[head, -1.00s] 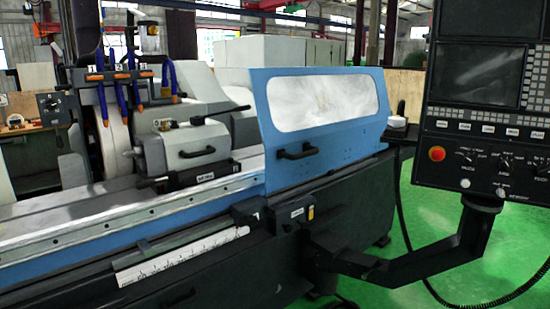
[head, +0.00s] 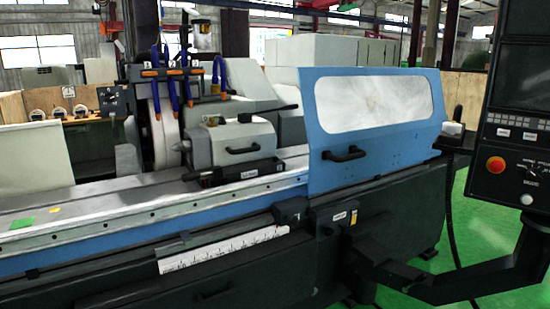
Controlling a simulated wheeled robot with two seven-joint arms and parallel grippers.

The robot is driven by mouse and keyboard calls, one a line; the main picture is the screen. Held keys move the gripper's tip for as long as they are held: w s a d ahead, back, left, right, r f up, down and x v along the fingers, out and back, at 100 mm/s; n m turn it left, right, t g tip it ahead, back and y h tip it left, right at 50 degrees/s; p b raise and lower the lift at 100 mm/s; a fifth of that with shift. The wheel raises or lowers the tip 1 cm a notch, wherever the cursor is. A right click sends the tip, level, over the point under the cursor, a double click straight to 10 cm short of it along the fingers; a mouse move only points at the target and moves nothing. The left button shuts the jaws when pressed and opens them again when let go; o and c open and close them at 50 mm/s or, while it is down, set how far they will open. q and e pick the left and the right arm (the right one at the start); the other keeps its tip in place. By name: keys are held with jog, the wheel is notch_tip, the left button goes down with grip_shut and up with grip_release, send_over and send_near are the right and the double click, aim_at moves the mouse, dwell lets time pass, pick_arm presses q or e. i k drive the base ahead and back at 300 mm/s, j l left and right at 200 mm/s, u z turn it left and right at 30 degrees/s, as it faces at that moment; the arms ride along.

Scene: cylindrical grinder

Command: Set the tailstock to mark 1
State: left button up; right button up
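The tailstock (head: 230,142) is a grey block with a black handle bar on its front and a black lever on top. It sits on the machine's long table (head: 110,195), behind the rail and left of the blue guard door. A black base (head: 240,172) with a small white label is under its front. A white scale strip (head: 225,249) with marks runs along the machine front below; its figures are too small to read. Neither of my grippers is in view.
The blue door (head: 375,130) with a window and handle covers the table's right part. A control panel (head: 518,150) with a red button hangs at the right on a black arm (head: 460,280). Green and yellow patches (head: 22,223) lie on the table at left.

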aim_at(243, 150)
jog(key=i+l, duration=0.2)
jog(key=l, duration=0.15)
jog(key=i+l+u, duration=0.1)
jog(key=l, duration=0.2)
jog(key=i+l, duration=0.25)
jog(key=i+l+u, duration=0.1)
jog(key=l, duration=0.35)
jog(key=i+l, duration=0.2)
jog(key=l, duration=0.15)
jog(key=i+l+u, duration=0.1)
jog(key=l, duration=0.25)
jog(key=i, duration=0.05)
